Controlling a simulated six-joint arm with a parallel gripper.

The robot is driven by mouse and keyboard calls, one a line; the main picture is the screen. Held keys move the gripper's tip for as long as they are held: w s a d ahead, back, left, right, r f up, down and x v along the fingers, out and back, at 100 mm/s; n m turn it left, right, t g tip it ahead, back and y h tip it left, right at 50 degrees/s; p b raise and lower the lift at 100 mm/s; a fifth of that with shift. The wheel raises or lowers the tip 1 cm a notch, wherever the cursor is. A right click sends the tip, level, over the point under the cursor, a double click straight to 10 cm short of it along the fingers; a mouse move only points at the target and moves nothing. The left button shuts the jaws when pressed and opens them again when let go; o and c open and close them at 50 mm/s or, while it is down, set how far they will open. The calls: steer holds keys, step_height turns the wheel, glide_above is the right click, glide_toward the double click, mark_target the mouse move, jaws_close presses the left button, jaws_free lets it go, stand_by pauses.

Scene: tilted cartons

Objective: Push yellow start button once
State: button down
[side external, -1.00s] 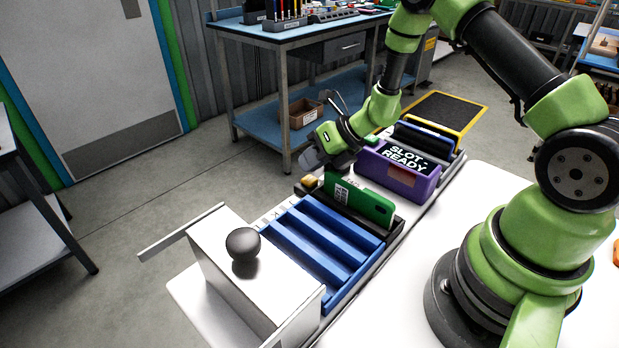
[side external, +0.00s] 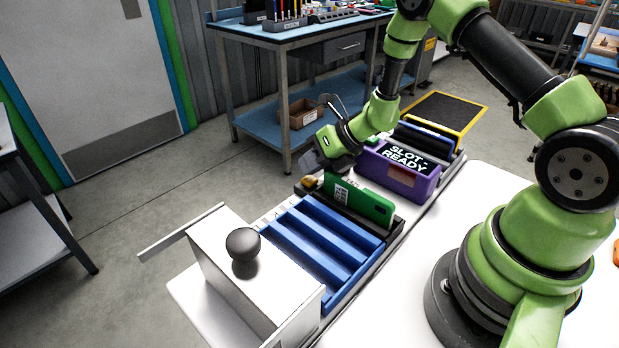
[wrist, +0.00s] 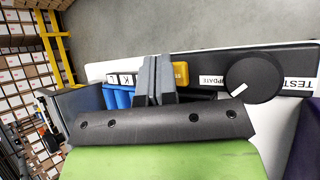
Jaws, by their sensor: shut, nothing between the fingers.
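The yellow start button (side external: 308,182) sits at the left end of the black holder in the side view, partly hidden by my gripper. In the wrist view the yellow button (wrist: 181,73) shows just right of my fingertips. My gripper (side external: 311,162) is shut and empty, angled down right over the button in the side view. In the wrist view the two grey fingers of my gripper (wrist: 152,78) are together, beside the button's left edge. I cannot tell whether they touch it.
A green phone-like piece (side external: 362,202) stands in the black holder. A purple unit (side external: 424,184) reads "SLOT READY". A blue slotted rack (side external: 318,250) and a white box with a black ball (side external: 243,244) lie nearer. A black dial (wrist: 254,79) is labelled "UPDATE" and "TEST".

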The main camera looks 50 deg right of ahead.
mark_target(313, 179)
steer(key=shift+s+a+f, duration=0.1)
steer(key=shift+s+f, duration=0.05)
steer(key=shift+f, duration=0.25)
steer(key=shift+s+a+f, duration=0.1)
steer(key=shift+f, duration=0.3)
stand_by(0.5)
steer(key=shift+s+r, duration=0.4)
steer(key=shift+r, duration=0.2)
steer(key=shift+w+d+r, duration=0.1)
steer(key=shift+r, duration=2.5)
